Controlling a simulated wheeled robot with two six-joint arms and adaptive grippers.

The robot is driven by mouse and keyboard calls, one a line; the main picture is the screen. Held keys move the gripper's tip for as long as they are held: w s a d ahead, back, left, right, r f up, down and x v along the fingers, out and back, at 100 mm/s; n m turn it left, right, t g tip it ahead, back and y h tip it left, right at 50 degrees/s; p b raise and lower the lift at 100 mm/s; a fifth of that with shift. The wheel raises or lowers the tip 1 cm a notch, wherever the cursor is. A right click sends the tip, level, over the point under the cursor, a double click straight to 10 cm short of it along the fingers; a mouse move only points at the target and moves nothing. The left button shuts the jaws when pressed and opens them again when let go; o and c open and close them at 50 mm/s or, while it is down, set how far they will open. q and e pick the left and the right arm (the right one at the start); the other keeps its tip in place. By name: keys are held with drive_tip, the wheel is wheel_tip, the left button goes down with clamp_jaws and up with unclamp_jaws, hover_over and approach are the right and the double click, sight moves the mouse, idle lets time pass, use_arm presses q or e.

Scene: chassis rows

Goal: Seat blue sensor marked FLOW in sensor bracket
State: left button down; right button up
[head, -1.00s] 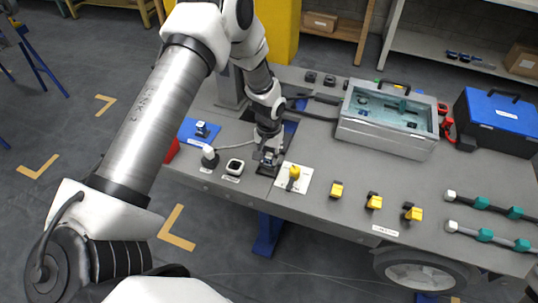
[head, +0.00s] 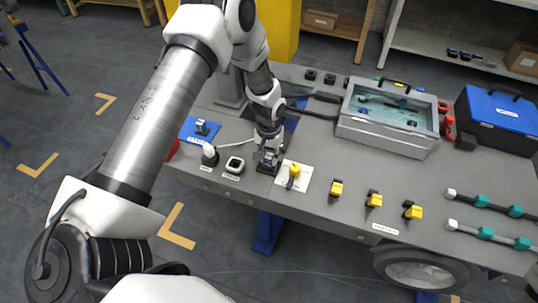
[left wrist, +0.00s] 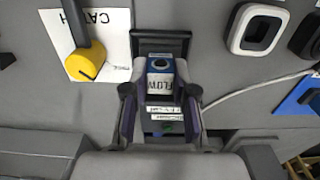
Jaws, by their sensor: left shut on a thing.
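The blue sensor (left wrist: 160,82) has a white label reading FLOW and a round dark hole on top. My left gripper (left wrist: 160,115) is shut on it, one finger on each side. The left gripper also shows in the head view (head: 268,155), low over the bench near its front edge. The dark sensor bracket (left wrist: 160,40) shows just beyond the sensor in the wrist view, directly at the gripper's tips. The gripper and sensor cover much of the bracket, so I cannot tell how deep the sensor sits in it. My right gripper is not in view.
A yellow-knobbed catch on a white card (head: 294,177) is close right of the gripper. A blue mat (head: 190,134) holds a small part. A grey case (head: 385,130) stands farther right.

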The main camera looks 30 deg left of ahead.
use_arm(q)
drive_tip(key=shift+f+b, duration=0.3)
drive_tip(key=shift+f, duration=0.25)
drive_tip(key=c, duration=0.9)
unclamp_jaws()
drive_tip(key=shift+o, duration=0.2)
wheel_tip(320, 180, up, 12)
